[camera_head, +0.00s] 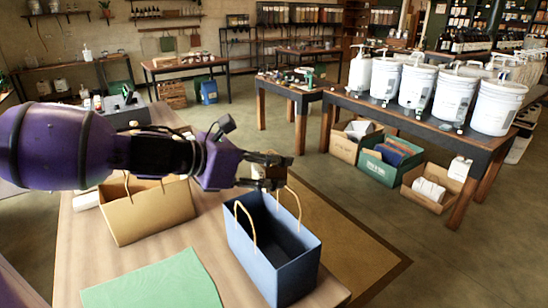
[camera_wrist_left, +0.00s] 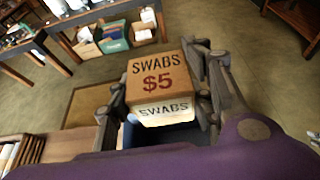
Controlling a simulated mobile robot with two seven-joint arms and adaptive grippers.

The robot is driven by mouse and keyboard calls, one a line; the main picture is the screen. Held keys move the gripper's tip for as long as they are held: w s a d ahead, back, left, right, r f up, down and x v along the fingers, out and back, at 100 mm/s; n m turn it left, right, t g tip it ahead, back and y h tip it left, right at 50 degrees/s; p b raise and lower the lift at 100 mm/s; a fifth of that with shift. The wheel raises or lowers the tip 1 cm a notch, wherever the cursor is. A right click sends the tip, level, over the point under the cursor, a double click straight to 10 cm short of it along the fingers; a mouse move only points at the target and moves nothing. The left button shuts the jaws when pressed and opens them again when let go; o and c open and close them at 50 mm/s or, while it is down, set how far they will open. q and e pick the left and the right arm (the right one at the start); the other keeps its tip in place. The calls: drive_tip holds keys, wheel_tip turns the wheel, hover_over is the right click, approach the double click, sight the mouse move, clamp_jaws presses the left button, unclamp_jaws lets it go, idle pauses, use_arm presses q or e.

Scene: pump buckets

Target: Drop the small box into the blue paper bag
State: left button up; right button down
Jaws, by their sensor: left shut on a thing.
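The blue paper bag (camera_head: 255,255) stands upright and open on the table, its two handles up. My left gripper (camera_head: 268,172) is over the far part of the bag's opening, at about handle height. In the left wrist view, the gripper (camera_wrist_left: 161,98) is shut on the small box (camera_wrist_left: 157,80), a brown and white box marked "SWABS $5", with a finger on each side. A bit of the blue bag (camera_wrist_left: 128,137) shows below the box there. In the head view the box is mostly hidden by the fingers. My right gripper is out of view.
A brown paper bag (camera_head: 150,212) stands left of the blue one, under my left arm. A green mat (camera_head: 155,283) lies in front on the wooden table (camera_head: 222,283). White pump buckets (camera_head: 452,98) stand on a bench at the right, with crates (camera_head: 388,157) below.

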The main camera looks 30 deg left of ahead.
sight(258, 177)
use_arm(q)
wheel_tip(258, 177, down, 3)
drive_tip(key=shift+s+a+f, duration=0.15)
drive_tip(key=shift+f, duration=0.65)
drive_tip(key=o, duration=1.2)
drive_tip(key=shift+o, duration=0.2)
drive_tip(key=s+a, duration=0.5)
drive_tip(key=s, duration=0.4)
drive_tip(key=s+a+r, duration=0.1)
drive_tip(key=s+a, duration=0.5)
drive_tip(key=s, duration=0.4)
drive_tip(key=shift+s+a, duration=0.2)
drive_tip(key=shift+a, duration=0.1)
